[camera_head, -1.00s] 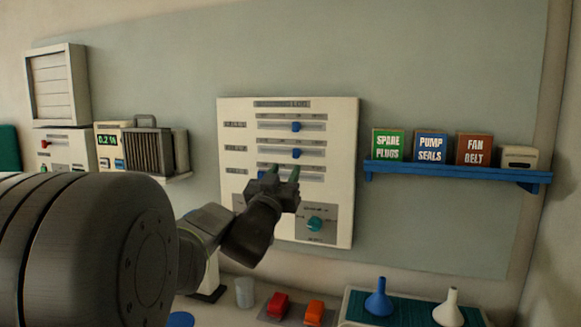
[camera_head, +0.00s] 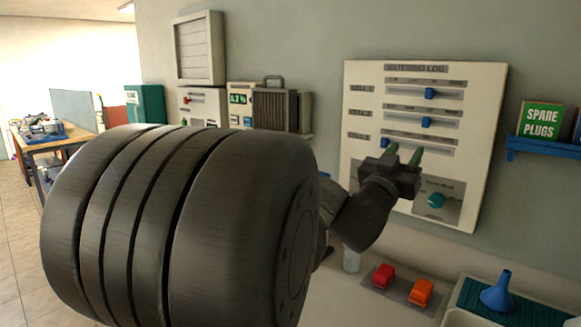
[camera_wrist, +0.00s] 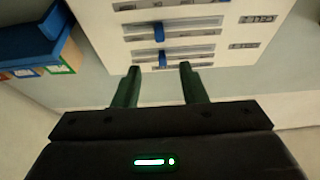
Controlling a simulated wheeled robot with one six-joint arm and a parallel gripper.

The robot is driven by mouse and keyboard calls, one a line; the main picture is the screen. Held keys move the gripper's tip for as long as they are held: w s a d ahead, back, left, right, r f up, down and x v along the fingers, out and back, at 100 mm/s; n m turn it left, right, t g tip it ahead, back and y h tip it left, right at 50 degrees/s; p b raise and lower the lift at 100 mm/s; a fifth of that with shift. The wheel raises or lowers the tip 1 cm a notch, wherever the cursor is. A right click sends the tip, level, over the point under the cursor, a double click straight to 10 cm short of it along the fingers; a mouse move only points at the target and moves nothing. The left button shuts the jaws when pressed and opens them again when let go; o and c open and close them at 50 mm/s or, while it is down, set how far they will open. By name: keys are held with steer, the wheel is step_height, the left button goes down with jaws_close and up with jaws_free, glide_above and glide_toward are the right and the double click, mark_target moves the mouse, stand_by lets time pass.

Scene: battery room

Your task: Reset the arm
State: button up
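My gripper (camera_head: 403,156) is in front of the lower part of a white control panel (camera_head: 358,100) on the wall. Its two green fingers are apart with nothing between them; they also show apart in the wrist view (camera_wrist: 158,75). The panel has slider rows with blue knobs, an upper one (camera_head: 430,93) and a middle one (camera_head: 427,122). My gripper and arm hide the panel's lower left. I cannot tell whether the fingertips touch the panel.
Below the panel are a red switch (camera_head: 383,275), an orange switch (camera_head: 421,292) and a blue funnel (camera_head: 497,292) on a green tray. A workbench (camera_head: 50,143) and open floor lie far left.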

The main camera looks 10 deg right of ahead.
mark_target(424, 120)
steer(key=p+x, duration=0.2)
steer(key=x, duration=1)
steer(key=shift+w+r, duration=0.1)
steer(key=shift+w+d+r+p, duration=0.15)
steer(key=shift+w+d+p, duration=0.1)
steer(key=shift+p, duration=0.1)
steer(key=shift+w+a, duration=0.25)
steer(key=shift+a, duration=0.1)
steer(key=shift+w+a, duration=0.1)
steer(key=shift+a, duration=0.05)
